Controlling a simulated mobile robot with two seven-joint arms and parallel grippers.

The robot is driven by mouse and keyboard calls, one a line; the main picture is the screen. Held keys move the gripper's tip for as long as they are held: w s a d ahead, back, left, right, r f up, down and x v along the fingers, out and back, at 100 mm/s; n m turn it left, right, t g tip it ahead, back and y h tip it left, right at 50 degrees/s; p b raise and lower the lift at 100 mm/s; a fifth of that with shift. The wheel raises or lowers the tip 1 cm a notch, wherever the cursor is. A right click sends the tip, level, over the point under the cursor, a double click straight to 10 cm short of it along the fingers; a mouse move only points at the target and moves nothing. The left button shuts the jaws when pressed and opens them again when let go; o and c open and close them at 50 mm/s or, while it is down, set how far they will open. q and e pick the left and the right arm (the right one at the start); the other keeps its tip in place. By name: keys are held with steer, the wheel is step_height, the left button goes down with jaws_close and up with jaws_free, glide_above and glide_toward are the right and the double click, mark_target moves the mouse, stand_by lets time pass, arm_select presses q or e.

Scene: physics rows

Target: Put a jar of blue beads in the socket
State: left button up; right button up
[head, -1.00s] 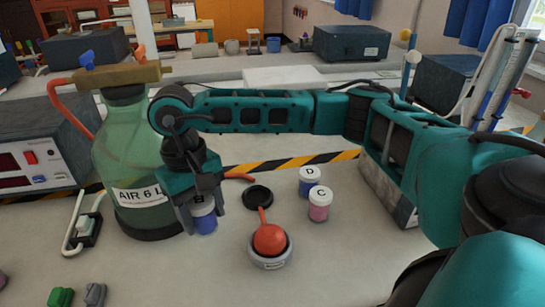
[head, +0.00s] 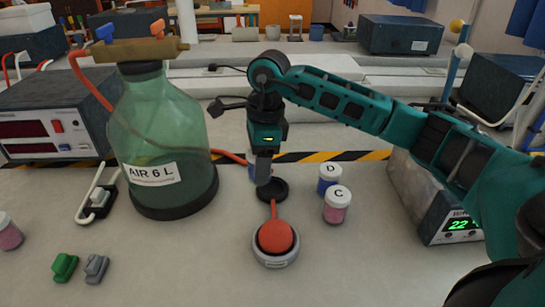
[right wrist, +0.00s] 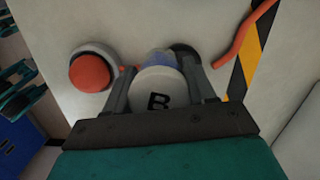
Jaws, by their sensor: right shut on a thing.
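My right gripper (head: 263,178) is shut on a jar with a white lid marked B (right wrist: 158,101). In the head view the jar's blue side (head: 252,171) is mostly hidden behind the gripper. The socket seems to be the black round ring (head: 273,191) on the bench. The jar is beside or just behind it; I cannot tell its height above the bench. In the right wrist view the ring (right wrist: 186,56) is partly hidden behind the jar. Another blue jar, marked D (head: 328,184), stands to the right. My left gripper is not in view.
A red dome on a grey round base (head: 275,259) stands in front of the ring. A pink jar marked C (head: 337,212) stands at right. A large green bottle (head: 165,130) stands at left with a red hose. Green and grey clips (head: 65,267) lie at front left.

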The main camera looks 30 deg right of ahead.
steer(key=d+m, duration=0.1)
steer(key=m, duration=0.2)
steer(key=w+d+f+m+b, duration=0.1)
steer(key=d+m, duration=0.1)
steer(key=m, duration=0.1)
steer(key=d+f+m, duration=0.1)
steer(key=m, duration=0.2)
steer(key=shift+w+d+t+h+b, duration=0.15)
steer(key=shift+t+h+b, duration=0.15)
steer(key=shift+t, duration=0.1)
steer(key=shift+f+b, duration=0.55)
steer(key=shift+f, duration=0.15)
steer(key=shift+f+b, duration=0.65)
steer(key=shift+f, duration=0.15)
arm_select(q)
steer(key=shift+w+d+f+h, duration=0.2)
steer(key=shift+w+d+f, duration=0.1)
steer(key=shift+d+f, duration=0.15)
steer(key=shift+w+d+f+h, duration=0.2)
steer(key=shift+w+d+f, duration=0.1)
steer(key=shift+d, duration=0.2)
arm_select(e)
steer(key=shift+f, duration=0.55)
arm_select(q)
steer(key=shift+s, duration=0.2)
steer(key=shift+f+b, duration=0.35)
steer(key=shift+b, duration=0.05)
arm_select(e)
steer(key=shift+f, duration=0.45)
